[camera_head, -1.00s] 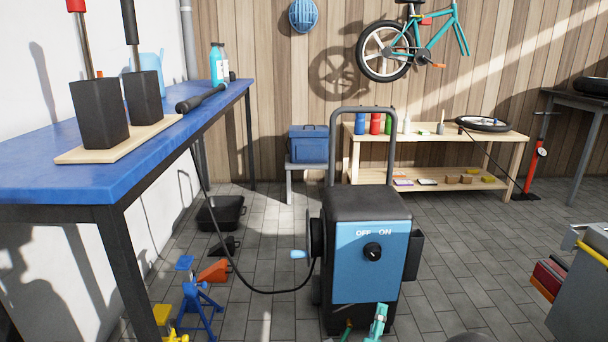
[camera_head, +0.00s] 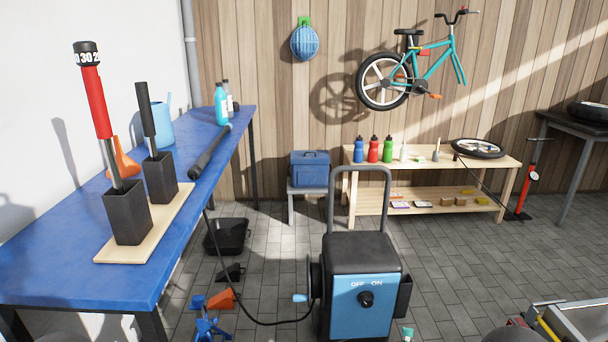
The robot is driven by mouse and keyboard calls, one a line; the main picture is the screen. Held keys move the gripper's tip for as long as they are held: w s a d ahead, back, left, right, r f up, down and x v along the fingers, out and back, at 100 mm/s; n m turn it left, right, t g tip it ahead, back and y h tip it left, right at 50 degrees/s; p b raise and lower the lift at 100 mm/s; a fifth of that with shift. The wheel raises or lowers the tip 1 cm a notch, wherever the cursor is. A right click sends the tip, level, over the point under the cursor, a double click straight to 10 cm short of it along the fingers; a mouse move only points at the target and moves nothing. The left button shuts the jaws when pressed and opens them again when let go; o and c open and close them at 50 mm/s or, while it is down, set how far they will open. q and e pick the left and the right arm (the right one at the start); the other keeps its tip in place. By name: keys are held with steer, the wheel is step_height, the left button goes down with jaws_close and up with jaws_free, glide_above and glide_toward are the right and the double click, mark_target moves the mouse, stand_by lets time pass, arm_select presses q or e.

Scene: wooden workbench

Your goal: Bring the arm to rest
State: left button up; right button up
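Neither of my grippers shows in the head view, and no arm can be made out for certain. A machine with a blue front panel (camera_head: 364,308), a black top and a grey hoop handle stands on the floor at the bottom middle. A black cable runs from the machine's left side up to the blue bench (camera_head: 60,256) on the left.
On the bench, two black blocks holding upright handled tools stand on a wooden board (camera_head: 172,222). A blue toolbox (camera_head: 310,169) rests on a grey stand. A wooden shelf (camera_head: 430,158) holds bottles and a wheel. Tiled floor (camera_head: 450,265) is free right of the machine.

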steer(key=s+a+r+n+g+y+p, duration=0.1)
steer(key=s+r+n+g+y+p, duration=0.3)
steer(key=p, duration=0.5)
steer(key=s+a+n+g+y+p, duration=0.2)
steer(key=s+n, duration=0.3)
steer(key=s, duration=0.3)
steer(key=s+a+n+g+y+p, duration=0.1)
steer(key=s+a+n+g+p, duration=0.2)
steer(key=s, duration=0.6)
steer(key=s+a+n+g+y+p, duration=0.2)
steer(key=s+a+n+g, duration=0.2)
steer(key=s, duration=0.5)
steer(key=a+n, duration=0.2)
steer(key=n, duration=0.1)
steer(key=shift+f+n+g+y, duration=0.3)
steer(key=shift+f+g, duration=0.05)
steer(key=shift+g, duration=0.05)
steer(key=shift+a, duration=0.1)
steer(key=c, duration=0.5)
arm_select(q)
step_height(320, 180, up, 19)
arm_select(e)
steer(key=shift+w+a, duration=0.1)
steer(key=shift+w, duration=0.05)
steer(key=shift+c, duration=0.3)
